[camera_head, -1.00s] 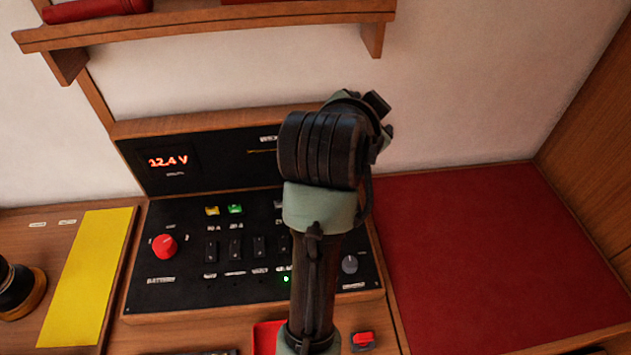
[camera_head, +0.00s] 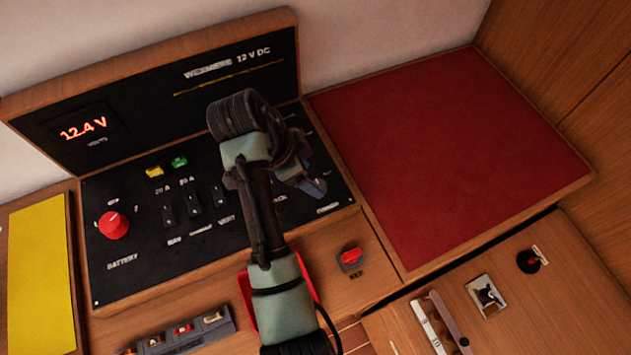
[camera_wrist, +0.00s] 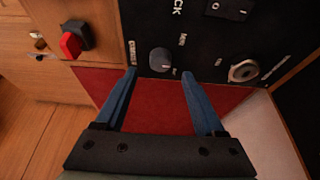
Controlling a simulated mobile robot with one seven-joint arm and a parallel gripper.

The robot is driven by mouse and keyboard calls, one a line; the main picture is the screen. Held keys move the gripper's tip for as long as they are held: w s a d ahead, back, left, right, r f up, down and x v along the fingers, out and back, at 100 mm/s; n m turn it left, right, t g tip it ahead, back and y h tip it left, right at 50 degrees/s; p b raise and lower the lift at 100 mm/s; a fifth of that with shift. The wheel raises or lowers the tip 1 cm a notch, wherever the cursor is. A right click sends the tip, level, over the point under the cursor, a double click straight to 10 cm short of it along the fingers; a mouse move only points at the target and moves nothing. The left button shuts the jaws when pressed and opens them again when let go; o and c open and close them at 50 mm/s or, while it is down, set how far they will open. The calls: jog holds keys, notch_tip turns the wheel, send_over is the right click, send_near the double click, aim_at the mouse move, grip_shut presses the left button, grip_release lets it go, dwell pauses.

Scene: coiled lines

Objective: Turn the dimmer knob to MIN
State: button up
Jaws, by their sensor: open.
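The dimmer knob (camera_wrist: 160,60) is a small grey round knob on the black panel in the wrist view. White lettering stands around it, too small to read surely, and I cannot tell which way its pointer faces. My gripper (camera_wrist: 158,72) is open, with one blue finger on each side of the knob in that view. I cannot tell whether the fingers touch it or how far above the panel they are. In the head view my gripper (camera_head: 313,187) is over the right part of the black panel (camera_head: 140,262), and the knob is hidden there.
A red switch (camera_head: 350,257) is on the wood just below the panel. A large red battery knob (camera_head: 113,225) and black rocker switches (camera_head: 194,203) lie to the left. A round socket (camera_wrist: 243,71) is beside the dimmer. A red pad (camera_head: 440,150) lies to the right.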

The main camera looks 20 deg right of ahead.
aim_at(318, 185)
jog(key=shift+x, duration=2.25)
grip_shut()
